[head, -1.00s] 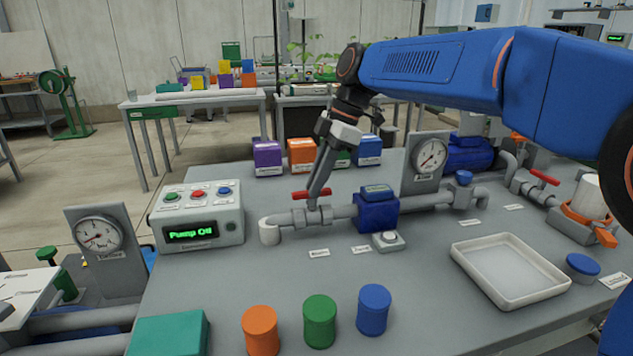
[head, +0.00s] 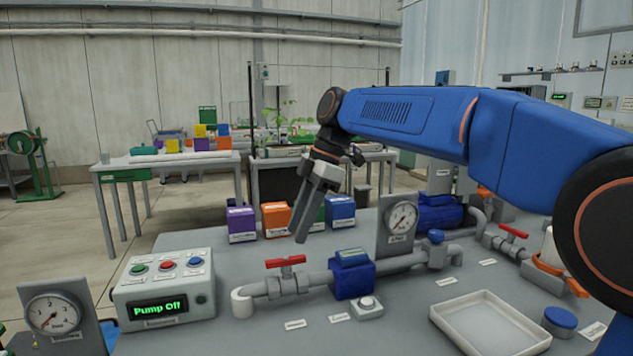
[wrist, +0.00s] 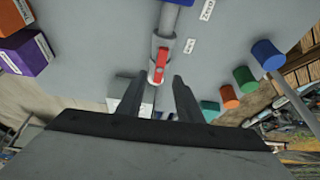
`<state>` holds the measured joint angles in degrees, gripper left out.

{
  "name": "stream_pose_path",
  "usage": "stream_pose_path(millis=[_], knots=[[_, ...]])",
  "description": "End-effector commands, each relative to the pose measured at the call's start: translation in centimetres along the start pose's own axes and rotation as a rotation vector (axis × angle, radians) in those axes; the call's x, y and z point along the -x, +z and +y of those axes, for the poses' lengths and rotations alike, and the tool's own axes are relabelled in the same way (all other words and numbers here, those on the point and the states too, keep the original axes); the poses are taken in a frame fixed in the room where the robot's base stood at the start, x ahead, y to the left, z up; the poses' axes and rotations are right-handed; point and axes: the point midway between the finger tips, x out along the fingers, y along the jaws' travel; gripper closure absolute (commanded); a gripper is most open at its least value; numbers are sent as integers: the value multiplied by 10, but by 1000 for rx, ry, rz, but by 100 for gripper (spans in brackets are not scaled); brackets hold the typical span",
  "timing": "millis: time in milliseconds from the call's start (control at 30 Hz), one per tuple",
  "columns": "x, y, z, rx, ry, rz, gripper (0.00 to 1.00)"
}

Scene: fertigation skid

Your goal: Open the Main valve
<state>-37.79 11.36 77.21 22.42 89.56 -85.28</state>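A valve with a red handle (head: 285,261) sits on the grey pipe between the control box and the blue pipe unit. The handle lies roughly along the pipe. My gripper (head: 302,236) is above the handle and apart from it. In the wrist view, my gripper's fingers (wrist: 158,78) are spread and empty, and the red handle (wrist: 159,66) shows beyond the gap between them. A second red-handled valve (head: 513,231) is on the pipe at the right, its handle slanted. The small labels are too small to read, so I cannot tell which valve is named Main.
The control box (head: 163,285) at the left reads "Pump Off". A gauge (head: 401,217) stands behind the pipe, and another gauge (head: 54,313) is at front left. A white tray (head: 490,325) is at front right. Purple, orange and blue boxes (head: 341,211) stand behind.

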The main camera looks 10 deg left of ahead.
Motion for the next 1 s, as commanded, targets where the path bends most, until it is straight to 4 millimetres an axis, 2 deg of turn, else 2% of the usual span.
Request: stream_pose_path(millis=[300,500,700,1000], knots=[[64,1,2,-2,3,0,67],[96,0,1,-1,2,0,67],[112,1,0,-1,0,0,67],[114,0,0,-1,0,0,67]])
